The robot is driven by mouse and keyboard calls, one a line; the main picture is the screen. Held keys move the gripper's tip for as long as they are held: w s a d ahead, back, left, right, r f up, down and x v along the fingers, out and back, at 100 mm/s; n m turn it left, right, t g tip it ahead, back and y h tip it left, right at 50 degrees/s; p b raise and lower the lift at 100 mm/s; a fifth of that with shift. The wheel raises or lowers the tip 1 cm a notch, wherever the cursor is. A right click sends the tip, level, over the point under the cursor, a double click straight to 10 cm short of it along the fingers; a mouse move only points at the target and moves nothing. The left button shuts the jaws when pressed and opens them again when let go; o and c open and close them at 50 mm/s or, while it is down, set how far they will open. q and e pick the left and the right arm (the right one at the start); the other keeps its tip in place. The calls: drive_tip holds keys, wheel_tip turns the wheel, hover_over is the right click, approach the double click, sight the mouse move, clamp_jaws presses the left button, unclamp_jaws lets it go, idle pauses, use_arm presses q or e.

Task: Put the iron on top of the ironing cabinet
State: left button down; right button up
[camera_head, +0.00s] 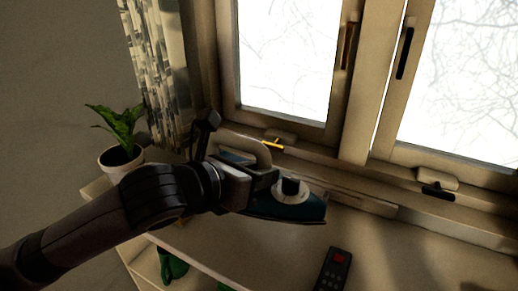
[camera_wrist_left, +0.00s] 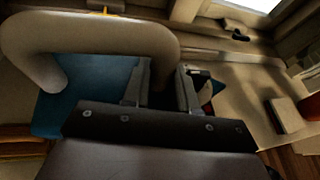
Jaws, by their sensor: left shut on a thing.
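The iron (camera_head: 285,206), with a teal body, dark knob and beige handle, is up near the window sill. My left gripper (camera_head: 262,182) is shut on it. In the left wrist view the beige handle (camera_wrist_left: 95,35) arches beside and behind the fingers of my left gripper (camera_wrist_left: 162,88), with the teal body (camera_wrist_left: 105,75) below. The pale cabinet top (camera_head: 235,252) lies under the iron; I cannot tell whether the iron touches it. The arm and iron hide part of this top. My right gripper is not in view.
A potted plant (camera_head: 122,156) stands at the left end of the cabinet top. A dark handset (camera_head: 333,270) lies at the front, right of the iron. Green items (camera_head: 172,266) sit on a shelf below. The window frame (camera_head: 290,116) rises behind. The top is clear right of the handset.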

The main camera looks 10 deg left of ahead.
use_arm(q)
drive_tip(key=shift+f+b, duration=0.65)
drive_tip(key=shift+f, duration=3.9)
drive_tip(key=c, duration=1.2)
unclamp_jaws()
drive_tip(key=shift+f, duration=0.4)
drive_tip(key=shift+c, duration=0.2)
drive_tip(key=o, duration=0.4)
drive_tip(key=shift+c, duration=0.2)
drive_tip(key=shift+r, duration=0.15)
